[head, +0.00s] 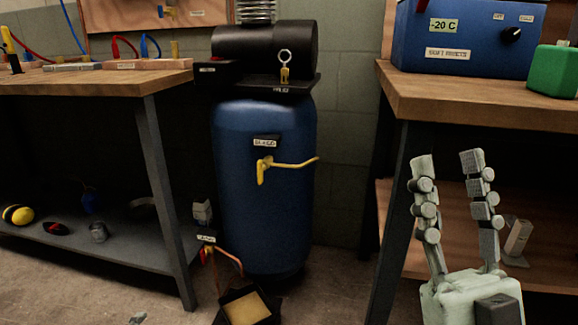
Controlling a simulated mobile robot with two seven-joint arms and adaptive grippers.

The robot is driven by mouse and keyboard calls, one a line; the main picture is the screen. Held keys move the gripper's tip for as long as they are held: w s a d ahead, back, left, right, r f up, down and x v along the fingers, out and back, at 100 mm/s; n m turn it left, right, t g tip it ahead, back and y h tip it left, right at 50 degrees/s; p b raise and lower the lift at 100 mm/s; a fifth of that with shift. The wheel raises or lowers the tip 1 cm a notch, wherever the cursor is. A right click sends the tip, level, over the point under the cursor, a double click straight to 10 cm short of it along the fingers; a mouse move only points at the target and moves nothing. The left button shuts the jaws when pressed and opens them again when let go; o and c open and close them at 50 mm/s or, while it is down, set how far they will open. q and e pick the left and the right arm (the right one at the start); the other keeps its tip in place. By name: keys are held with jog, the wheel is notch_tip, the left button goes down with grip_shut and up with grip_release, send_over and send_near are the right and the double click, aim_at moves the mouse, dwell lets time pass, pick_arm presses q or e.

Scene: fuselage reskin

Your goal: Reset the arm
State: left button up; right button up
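My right gripper (448,170) is at the lower right, pointing up, with its two grey jointed fingers spread apart. Nothing shows between the fingers. It is in front of the right workbench's legs and lower shelf and appears to touch nothing, though its exact distance from the bench is hard to tell. My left gripper and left arm are not in the picture.
A blue tank (264,190) with a yellow lever (286,163) stands between the left workbench (100,77) and right workbench (480,100). A blue box (465,40) and a green container (553,70) sit on the right bench. A dark tray (246,308) lies on the floor.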

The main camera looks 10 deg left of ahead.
jog(key=w+d+f+m+g+h+p, duration=0.2)
jog(key=w+f+g+h+p, duration=0.45)
jog(key=w+f, duration=0.55)
jog(key=s+d+f+g+h+p, duration=0.1)
jog(key=d+f+g+p, duration=0.15)
jog(key=f, duration=0.35)
jog(key=s+d+f+g+h+p, duration=0.1)
jog(key=f+g, duration=0.3)
jog(key=f, duration=0.2)
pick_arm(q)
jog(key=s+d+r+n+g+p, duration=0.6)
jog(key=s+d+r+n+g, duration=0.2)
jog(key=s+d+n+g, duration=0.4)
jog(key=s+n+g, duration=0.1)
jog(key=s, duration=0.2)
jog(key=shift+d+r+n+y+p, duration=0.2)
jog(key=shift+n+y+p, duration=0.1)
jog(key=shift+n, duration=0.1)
pick_arm(e)
jog(key=s+d+f+m+g+h, duration=0.1)
jog(key=s+d+f+g+h, duration=0.1)
jog(key=s+d+f+g, duration=0.3)
jog(key=s+d+f+m+g+h, duration=0.1)
jog(key=s+d+f+g, duration=0.4)
jog(key=s+f, duration=0.5)
jog(key=s+g+h, duration=0.1)
jog(key=s, duration=0.2)
jog(key=shift+s+f, duration=0.25)
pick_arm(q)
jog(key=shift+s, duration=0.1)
